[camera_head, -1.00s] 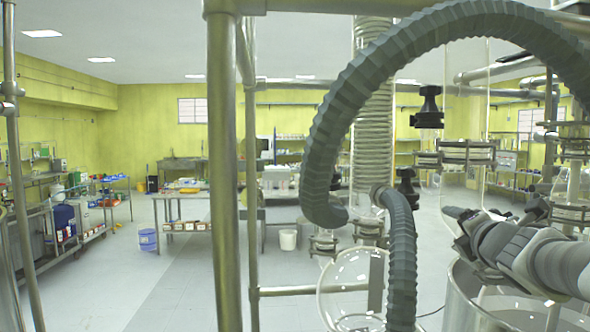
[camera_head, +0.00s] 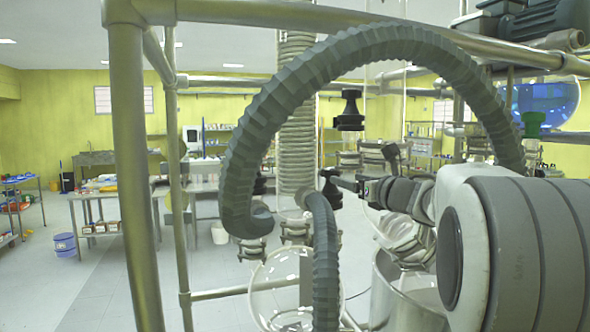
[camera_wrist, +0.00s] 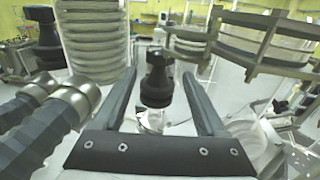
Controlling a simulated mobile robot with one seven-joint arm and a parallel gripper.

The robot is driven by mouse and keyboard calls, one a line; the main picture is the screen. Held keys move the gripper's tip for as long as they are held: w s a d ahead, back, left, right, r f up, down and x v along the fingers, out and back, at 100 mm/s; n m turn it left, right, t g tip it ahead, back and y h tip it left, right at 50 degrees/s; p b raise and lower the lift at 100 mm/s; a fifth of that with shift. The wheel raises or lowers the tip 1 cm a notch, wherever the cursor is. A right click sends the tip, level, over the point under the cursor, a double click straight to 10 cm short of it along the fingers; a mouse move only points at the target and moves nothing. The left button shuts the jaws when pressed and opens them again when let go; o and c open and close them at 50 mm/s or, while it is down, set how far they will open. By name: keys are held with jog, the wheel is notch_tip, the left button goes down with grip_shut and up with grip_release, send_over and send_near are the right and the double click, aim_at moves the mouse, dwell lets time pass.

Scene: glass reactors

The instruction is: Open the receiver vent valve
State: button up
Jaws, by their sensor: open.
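A black valve knob (camera_head: 330,188) stands upright on the glassware at mid-height in the head view, right of the metal coil column. It also shows in the wrist view (camera_wrist: 157,80), between my fingers and ahead of the palm. My gripper (camera_head: 342,180) is open, with one finger on each side of the knob as the wrist view (camera_wrist: 159,74) shows it. Contact cannot be told. The round glass receiver flask (camera_head: 268,282) hangs lower in the frame, partly behind the grey hose.
A thick ribbed grey hose (camera_head: 235,190) arches in front of the glassware. Metal frame posts (camera_head: 130,180) stand at left. Another black knob (camera_head: 350,112) sits higher up, and another shows at the wrist view's upper left (camera_wrist: 43,40). A flanged clamp (camera_wrist: 265,42) is at upper right.

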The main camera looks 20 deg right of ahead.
aim_at(334, 174)
jog(key=w, duration=0.2)
jog(key=w+p, duration=0.1)
jog(key=w, duration=0.2)
jog(key=w+a+p, duration=0.1)
jog(key=w, duration=0.2)
jog(key=shift+w, duration=0.15)
jog(key=c, duration=1.1)
